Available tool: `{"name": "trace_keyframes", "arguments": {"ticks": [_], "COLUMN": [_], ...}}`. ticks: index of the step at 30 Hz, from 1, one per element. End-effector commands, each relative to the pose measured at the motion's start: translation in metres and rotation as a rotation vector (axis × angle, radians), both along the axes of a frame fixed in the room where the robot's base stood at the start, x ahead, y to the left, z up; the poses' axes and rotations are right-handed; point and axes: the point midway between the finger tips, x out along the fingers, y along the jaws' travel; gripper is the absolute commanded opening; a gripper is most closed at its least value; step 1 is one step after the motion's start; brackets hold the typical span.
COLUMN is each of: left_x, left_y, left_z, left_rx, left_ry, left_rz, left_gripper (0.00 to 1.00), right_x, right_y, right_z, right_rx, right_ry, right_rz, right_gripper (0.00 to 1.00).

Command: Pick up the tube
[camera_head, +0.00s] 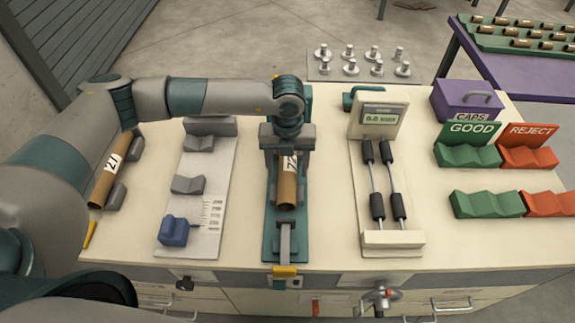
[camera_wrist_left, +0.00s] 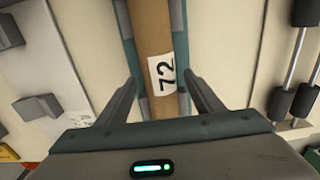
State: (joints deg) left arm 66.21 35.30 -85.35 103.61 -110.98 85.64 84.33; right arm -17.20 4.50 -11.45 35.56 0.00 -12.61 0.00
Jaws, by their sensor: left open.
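A brown cardboard tube (camera_head: 288,187) with a white label lies lengthwise in the teal fixture (camera_head: 285,221) at the middle of the table. In the left wrist view the tube (camera_wrist_left: 152,28) shows its label, which reads 72. My left gripper (camera_head: 287,150) is over the far part of this tube. Its two fingers are open, one on each side of the tube, and apart from it in the left wrist view (camera_wrist_left: 163,88). A second brown tube (camera_head: 103,185), labelled 27, lies in grey cradles at the left. My right gripper is not in view.
A grey plate with cradles and a blue block (camera_head: 173,231) is left of the fixture. A gauge with a display (camera_head: 380,117) and black rollers is right. Green GOOD (camera_head: 467,156) and red REJECT (camera_head: 527,157) cradles and a purple CAPS box (camera_head: 466,101) stand far right.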

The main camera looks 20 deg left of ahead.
Motion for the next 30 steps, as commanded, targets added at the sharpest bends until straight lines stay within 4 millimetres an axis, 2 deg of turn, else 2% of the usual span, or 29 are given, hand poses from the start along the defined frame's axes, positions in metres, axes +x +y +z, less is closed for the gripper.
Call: {"name": "trace_keyframes", "arguments": {"ticks": [8,9,14,15,30], "left_x": [0.0002,0.0002,0.0002,0.0002,-0.0011], "left_y": [0.0001,0.0001,0.0002,0.0002,-0.0008], "left_z": [0.0005,0.0005,0.0006,0.0006,0.003], "left_rx": [0.0,0.0,0.0,0.0,-0.002], "left_ry": [0.0,0.0,0.0,0.0,-0.002], "left_rz": [0.001,0.001,0.001,0.001,0.001], "left_gripper": [0.61,0.56,0.18,0.15,0.15], "right_x": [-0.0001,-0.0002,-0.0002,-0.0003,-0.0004], "right_y": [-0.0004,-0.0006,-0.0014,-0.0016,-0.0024], "right_z": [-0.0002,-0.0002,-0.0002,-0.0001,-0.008], "right_rx": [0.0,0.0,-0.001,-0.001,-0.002], "right_ry": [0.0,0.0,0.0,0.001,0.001], "right_rz": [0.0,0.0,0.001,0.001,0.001], "right_gripper": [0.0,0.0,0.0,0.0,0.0]}}
